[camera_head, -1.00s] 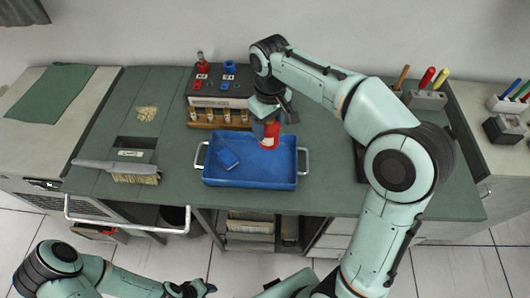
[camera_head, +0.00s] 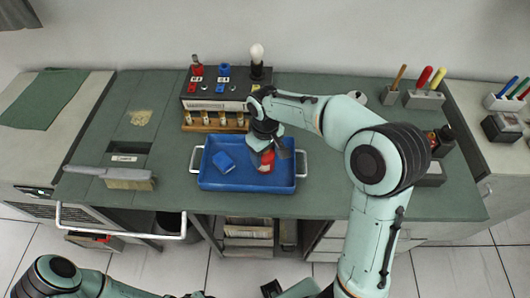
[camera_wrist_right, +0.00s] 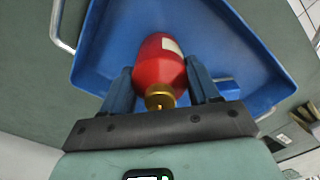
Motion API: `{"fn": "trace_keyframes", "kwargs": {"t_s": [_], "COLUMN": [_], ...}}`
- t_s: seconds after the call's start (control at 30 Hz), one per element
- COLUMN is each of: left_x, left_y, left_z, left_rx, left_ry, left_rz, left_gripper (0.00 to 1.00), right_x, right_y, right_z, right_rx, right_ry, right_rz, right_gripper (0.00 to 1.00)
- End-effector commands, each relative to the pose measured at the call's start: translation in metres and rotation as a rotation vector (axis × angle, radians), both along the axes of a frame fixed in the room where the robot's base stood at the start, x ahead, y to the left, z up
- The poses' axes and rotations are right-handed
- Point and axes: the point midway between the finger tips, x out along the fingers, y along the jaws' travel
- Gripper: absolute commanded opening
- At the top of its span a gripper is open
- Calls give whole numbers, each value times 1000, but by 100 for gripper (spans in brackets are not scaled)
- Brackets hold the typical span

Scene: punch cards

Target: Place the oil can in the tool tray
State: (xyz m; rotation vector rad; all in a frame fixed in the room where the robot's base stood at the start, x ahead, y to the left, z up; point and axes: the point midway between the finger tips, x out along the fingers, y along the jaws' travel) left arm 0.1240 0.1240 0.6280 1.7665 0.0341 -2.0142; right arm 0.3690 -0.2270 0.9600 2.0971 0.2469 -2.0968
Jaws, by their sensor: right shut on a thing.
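The oil can (camera_head: 266,162) is red, with a brass-coloured cap that shows in the right wrist view (camera_wrist_right: 160,68). My right gripper (camera_head: 265,150) is shut on it, with one finger on each side. The can is over the right part of the blue tool tray (camera_head: 220,184), within its rim; I cannot tell whether its base touches the floor of the tray. The tray also shows in the wrist view (camera_wrist_right: 100,50).
A brush (camera_head: 112,176) lies left of the tray. A dark box with red and blue parts (camera_head: 215,90) and a wooden rack of small bottles (camera_head: 212,121) stand behind it. A block with screwdrivers (camera_head: 424,98) stands at the back right. Bench top right of the tray is partly clear.

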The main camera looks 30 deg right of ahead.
Motion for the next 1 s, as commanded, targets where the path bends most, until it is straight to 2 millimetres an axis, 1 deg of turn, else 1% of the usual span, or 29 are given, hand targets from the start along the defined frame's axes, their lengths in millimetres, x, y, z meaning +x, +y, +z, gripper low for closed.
{"fn": "trace_keyframes", "kwargs": {"t_s": [0.17,0.2,0.27,0.53,0.67,0.77,1.0], "left_x": [-2,-1,-1,-1,1,3,10], "left_y": [0,0,0,0,0,0,0], "left_z": [-2,-2,-2,-2,1,4,13], "left_rx": [1,1,0,0,0,0,0], "left_ry": [1,2,1,1,-1,-3,-11], "left_rz": [0,0,1,0,0,0,0], "left_gripper": [43,43,43,43,43,43,43], "right_x": [0,0,0,0,1,2,2], "right_y": [0,0,0,0,0,0,0], "right_z": [-3,-3,-3,-2,6,21,74], "right_rx": [0,0,0,0,1,2,2], "right_ry": [-1,0,0,-1,-4,-7,-7], "right_rz": [0,0,0,0,0,0,0], "right_gripper": [21,67,86,86,86,86,86]}}
